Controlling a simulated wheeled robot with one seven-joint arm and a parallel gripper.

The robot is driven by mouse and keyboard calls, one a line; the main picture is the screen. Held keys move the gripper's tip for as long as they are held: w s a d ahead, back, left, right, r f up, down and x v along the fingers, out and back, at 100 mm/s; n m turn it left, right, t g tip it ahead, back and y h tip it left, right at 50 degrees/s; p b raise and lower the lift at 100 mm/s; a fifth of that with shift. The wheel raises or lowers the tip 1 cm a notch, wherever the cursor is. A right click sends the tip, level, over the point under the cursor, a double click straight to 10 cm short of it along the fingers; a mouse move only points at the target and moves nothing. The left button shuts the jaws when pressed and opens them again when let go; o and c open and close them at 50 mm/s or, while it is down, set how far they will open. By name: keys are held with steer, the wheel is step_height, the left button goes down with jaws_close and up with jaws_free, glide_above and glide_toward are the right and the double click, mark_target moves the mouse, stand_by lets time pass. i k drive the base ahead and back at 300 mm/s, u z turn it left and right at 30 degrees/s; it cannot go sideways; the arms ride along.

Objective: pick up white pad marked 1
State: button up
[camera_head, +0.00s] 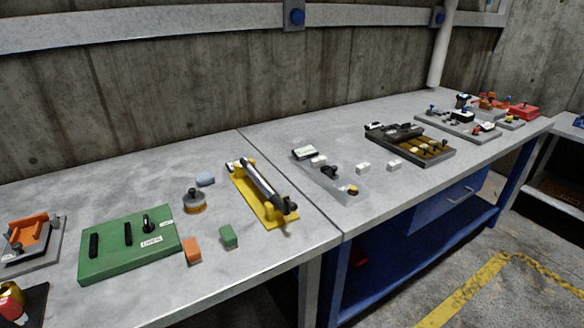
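Several small white blocks lie near the middle of the workbench. One white block (362,168) and another white block (394,165) sit on the bare grey top, right of a light grey plate (346,186). A further white block (318,160) is at the plate's back left end, close to a dark-edged box with a pale top (304,152). Any marks on the blocks are too small to read, so I cannot tell which is marked 1. My gripper is not in view.
A green board (130,243), orange block (193,250) and green block (228,236) lie further left. A dark tray (410,144) is at right. The bench front edge is close to the plate.

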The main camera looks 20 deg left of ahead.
mark_target(319, 162)
steer(key=u, duration=0.1)
steer(key=i, duration=1)
steer(key=z, duration=0.05)
